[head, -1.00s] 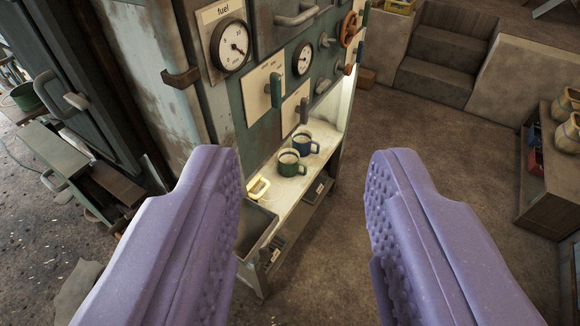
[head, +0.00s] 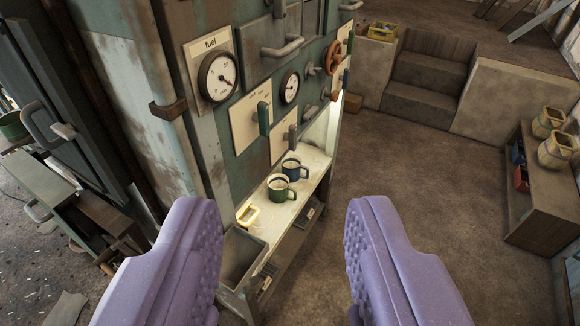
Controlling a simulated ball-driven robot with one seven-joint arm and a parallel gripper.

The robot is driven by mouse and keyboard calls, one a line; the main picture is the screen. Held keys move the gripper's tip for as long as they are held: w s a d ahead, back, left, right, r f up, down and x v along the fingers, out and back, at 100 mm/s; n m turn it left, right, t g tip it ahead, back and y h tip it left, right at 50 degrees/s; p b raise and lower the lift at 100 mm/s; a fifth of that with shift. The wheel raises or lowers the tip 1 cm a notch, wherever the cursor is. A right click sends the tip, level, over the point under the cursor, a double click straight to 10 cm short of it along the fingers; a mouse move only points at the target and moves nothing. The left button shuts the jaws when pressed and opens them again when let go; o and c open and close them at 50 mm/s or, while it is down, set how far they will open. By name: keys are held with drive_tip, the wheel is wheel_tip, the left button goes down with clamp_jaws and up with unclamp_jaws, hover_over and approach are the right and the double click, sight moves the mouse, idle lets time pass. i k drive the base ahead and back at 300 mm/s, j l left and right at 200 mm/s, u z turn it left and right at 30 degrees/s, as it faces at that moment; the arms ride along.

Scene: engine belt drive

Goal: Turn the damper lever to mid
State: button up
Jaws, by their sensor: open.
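The control panel stands ahead, left of centre. The plate writing is too small to read, so I cannot tell which is the damper lever. My gripper (head: 283,215) is open and empty, its two purple padded fingers wide apart. It is nearer to me than the panel and touches no lever.
Below the levers, a shelf (head: 310,196) holds a green mug (head: 279,188), a blue mug (head: 293,170) and a yellow object (head: 247,215). A fuel gauge (head: 217,77) and red handwheel (head: 344,52) are on the panel.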

sight(262, 117)
drive_tip(key=i+z, duration=0.35)
drive_tip(key=i, duration=0.65)
drive_tip(key=j, duration=0.1)
